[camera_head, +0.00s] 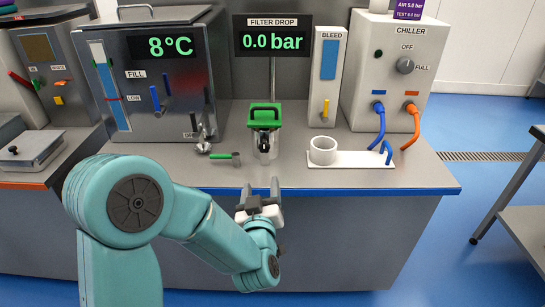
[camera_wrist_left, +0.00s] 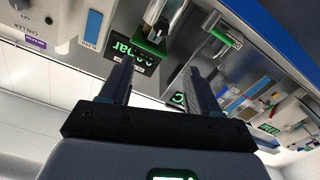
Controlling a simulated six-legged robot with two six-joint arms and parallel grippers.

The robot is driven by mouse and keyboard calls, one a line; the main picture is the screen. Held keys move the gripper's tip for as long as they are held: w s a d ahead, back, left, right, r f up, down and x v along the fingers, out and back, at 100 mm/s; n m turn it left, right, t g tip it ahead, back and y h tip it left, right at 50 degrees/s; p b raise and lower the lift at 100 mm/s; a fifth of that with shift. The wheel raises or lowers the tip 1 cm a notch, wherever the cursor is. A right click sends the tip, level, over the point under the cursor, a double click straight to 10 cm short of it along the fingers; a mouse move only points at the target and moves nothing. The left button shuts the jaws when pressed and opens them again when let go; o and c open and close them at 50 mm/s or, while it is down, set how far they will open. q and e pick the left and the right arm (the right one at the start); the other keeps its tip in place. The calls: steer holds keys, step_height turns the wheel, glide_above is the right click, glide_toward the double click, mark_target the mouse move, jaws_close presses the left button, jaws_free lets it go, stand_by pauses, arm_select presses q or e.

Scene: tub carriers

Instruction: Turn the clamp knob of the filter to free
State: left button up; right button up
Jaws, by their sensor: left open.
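My right gripper is not in view.
A green-handled part (camera_head: 225,156) sticks out left of the filter. A white cup (camera_head: 323,150) stands on a white plate (camera_head: 365,160) to the right, near blue and orange hoses. The filter drop display (camera_head: 272,36) reads 0.0 bar. A steel tank (camera_head: 150,75) stands left.

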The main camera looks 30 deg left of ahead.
mark_target(263, 148)
arm_select(q)
steer(key=p+x, duration=0.1)
steer(key=x, duration=1.5)
steer(key=shift+w+a+f+p, duration=0.1)
steer(key=shift+w+f+p, duration=0.1)
steer(key=shift+p, duration=0.15)
steer(key=shift+r, duration=0.1)
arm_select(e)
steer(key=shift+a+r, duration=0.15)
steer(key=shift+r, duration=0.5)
